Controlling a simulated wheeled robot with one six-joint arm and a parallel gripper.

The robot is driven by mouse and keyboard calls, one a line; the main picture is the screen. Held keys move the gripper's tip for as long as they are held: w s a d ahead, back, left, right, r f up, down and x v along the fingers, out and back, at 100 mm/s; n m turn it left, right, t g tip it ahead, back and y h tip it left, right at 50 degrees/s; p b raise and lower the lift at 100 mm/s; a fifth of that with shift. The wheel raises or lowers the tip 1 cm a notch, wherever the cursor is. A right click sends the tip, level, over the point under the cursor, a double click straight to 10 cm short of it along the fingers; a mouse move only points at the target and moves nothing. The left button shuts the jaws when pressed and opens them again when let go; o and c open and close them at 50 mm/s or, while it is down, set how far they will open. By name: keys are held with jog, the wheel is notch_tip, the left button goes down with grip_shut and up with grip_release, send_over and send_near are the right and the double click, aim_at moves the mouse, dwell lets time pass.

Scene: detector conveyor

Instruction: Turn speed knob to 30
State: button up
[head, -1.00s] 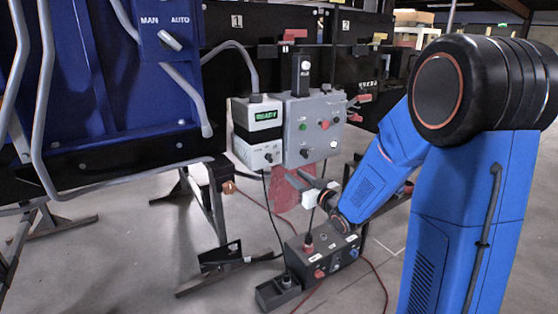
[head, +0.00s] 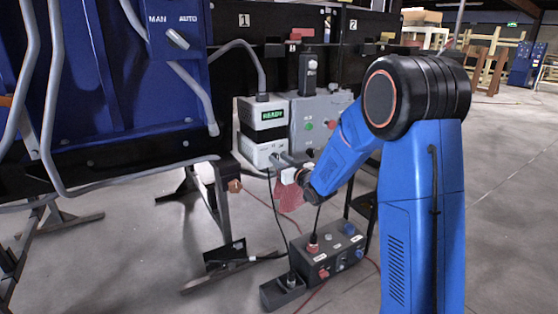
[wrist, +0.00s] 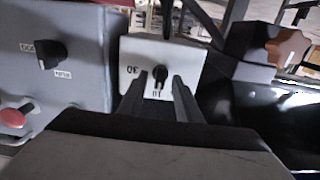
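The speed knob (wrist: 160,75) is a small black knob on a white panel (wrist: 190,58) in the wrist view. Its light mark seems to point down towards the "10" label; a "30" label sits to its left. The labels appear upside down there. My gripper (wrist: 158,86) is open, one finger on each side of the knob's lower part. I cannot tell whether they touch it. In the head view my gripper (head: 282,165) is at the lower front of the white box (head: 253,145), whose screen reads READY, and it hides the knob.
A grey control box (head: 313,108) with buttons stands right beside the white box; in the wrist view it (wrist: 85,40) is at left with a black selector and a red button. A dark box (head: 318,262) with cables stands below. A blue machine (head: 100,70) is at left.

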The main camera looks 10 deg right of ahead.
jog(key=shift+w+a, duration=0.1)
jog(key=shift+w, duration=0.2)
jog(key=shift+c, duration=0.7)
grip_shut()
jog(key=shift+m, duration=0.4)
jog(key=m, duration=0.3)
jog(key=shift+m, duration=0.3)
jog(key=m, duration=0.4)
jog(key=shift+m, duration=0.3)
jog(key=m, duration=0.4)
jog(key=shift+f+m, duration=0.1)
jog(key=shift+m, duration=0.2)
jog(key=shift+d+m, duration=0.2)
jog(key=shift+m, duration=2)
